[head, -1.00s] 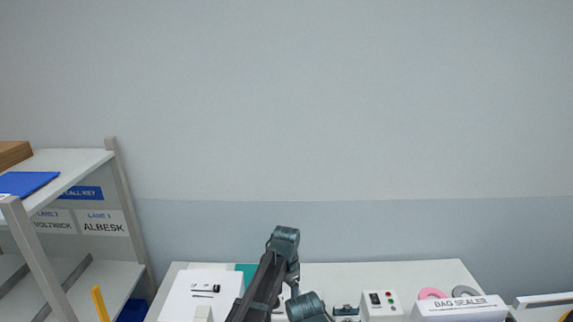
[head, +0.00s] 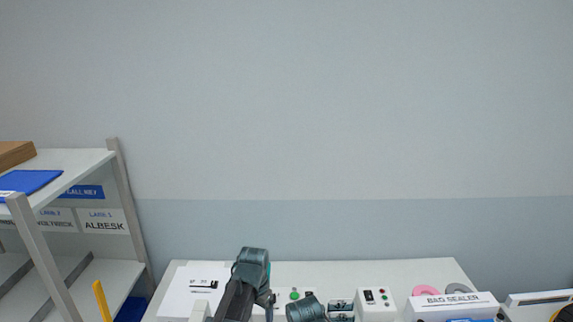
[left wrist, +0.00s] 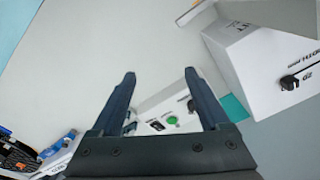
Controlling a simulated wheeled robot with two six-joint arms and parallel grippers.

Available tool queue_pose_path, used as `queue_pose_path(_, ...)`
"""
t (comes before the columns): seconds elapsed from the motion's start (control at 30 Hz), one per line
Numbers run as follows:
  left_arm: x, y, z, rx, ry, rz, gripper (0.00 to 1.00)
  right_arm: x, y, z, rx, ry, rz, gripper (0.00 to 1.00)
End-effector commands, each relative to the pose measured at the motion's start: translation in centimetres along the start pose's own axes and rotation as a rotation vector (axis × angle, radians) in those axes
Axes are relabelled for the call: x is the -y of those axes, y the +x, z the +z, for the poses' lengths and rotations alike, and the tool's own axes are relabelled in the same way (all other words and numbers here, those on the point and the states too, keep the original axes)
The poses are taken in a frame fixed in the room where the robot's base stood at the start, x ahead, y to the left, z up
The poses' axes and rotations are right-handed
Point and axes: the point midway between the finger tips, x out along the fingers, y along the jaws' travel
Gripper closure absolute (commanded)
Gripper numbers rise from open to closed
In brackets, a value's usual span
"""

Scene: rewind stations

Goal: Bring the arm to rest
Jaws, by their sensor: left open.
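My left arm (head: 242,285) rises from the bottom edge in the head view, over the front of the white table, with a bent joint at its top. In the left wrist view my left gripper (left wrist: 159,74) is open, its two dark fingers well apart with nothing between their tips. A white device with a green button (left wrist: 172,120) shows beyond and between the fingers, lower down. The left fingers cannot be made out in the head view. My right gripper is in neither view.
The white table (head: 400,271) holds a white box (head: 187,289) at left, a control box (head: 375,303), the bag sealer (head: 452,307) and pink and grey rolls (head: 427,291). A shelf rack (head: 75,160) stands at left. The wall above is clear.

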Motion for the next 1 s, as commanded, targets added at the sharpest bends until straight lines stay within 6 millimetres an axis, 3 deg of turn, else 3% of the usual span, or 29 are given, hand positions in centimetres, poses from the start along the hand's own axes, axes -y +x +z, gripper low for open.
queue_pose_path(0.03,0.2,-0.1,1.8,-0.003,-0.045,-0.002,0.21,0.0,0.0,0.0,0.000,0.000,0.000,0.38)
queue_pose_path(0.1,0.5,-0.1,3.5,-0.008,-0.107,-0.004,0.21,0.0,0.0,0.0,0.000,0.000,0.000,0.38)
queue_pose_path(0.6,1.6,-0.4,14.8,-0.042,-0.551,-0.016,0.21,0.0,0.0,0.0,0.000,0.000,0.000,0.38)
queue_pose_path(1.0,-4.7,3.3,13.4,0.028,-0.379,-0.041,0.21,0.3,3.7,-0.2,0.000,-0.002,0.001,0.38)
